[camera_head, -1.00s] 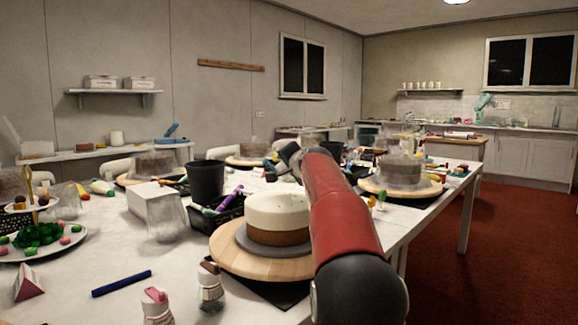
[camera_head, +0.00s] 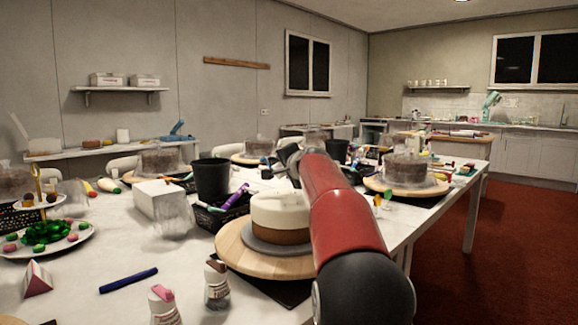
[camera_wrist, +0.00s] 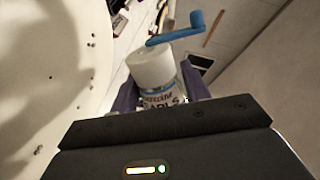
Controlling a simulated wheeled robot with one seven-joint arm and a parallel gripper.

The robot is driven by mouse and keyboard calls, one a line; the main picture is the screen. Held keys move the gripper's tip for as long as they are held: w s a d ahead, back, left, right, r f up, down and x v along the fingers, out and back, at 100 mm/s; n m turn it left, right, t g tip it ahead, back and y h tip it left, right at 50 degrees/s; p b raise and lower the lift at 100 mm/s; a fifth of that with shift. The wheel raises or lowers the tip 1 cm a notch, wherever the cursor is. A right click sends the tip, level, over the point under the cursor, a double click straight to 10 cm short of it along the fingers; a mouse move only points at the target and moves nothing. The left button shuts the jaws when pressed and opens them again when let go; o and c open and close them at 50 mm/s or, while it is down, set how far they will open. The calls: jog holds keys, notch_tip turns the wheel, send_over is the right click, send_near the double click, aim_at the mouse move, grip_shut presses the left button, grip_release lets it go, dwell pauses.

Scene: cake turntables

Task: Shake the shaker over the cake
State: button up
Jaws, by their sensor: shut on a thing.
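The cake (camera_head: 281,217), white above and brown below, stands on a grey board on a round wooden turntable (camera_head: 238,258) in the head view. My red arm crosses its right side. My gripper (camera_wrist: 159,96) is shut on a shaker (camera_wrist: 157,78) with a white cap and a printed label, seen in the wrist view. The shaker is hidden in the head view, where the dark end of my arm shows behind the cake. A large pale surface with dark specks, apparently the cake top (camera_wrist: 45,60), fills the left of the wrist view, beside the shaker.
A black bucket (camera_head: 212,180) and a white box (camera_head: 159,199) stand left of the cake. Two bottles (camera_head: 216,285) and a blue pen (camera_head: 128,280) are at the front. Another cake (camera_head: 405,167) stands at the right. A blue bent piece (camera_wrist: 190,28) shows beyond the shaker.

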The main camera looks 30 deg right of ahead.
jog(key=shift+s+a, duration=0.35)
jog(key=shift+a, duration=0.1)
jog(key=shift+r+n, duration=0.15)
jog(key=shift+n, duration=0.25)
